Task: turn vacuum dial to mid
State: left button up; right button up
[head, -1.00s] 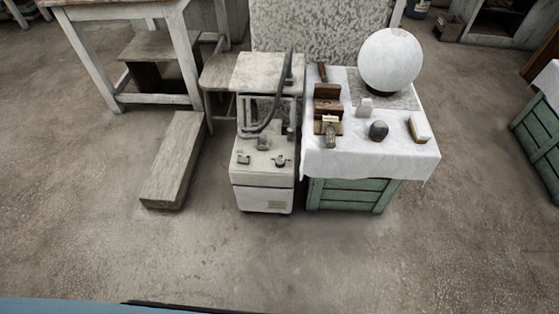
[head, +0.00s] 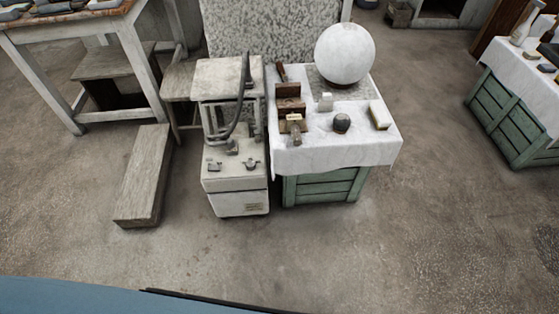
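A white, worn machine (head: 236,190) stands on the floor near the middle of the head view, with a dark hose (head: 242,105) curving down its front. Two small dark controls sit on its front ledge, a left one (head: 213,166) and a right one (head: 251,164). Which of them is the vacuum dial, and where it points, is too small to tell. Neither of my grippers is in view.
A cloth-covered green crate (head: 322,187) adjoins the machine on the right, bearing a white sphere (head: 345,54) and small tools. A wooden block (head: 143,178) lies left. A second crate (head: 507,118) stands far right. The floor in front is clear.

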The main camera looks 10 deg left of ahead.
aim_at(250, 165)
jog(key=z, duration=0.75)
jog(key=i, duration=0.95)
jog(key=u, duration=1.05)
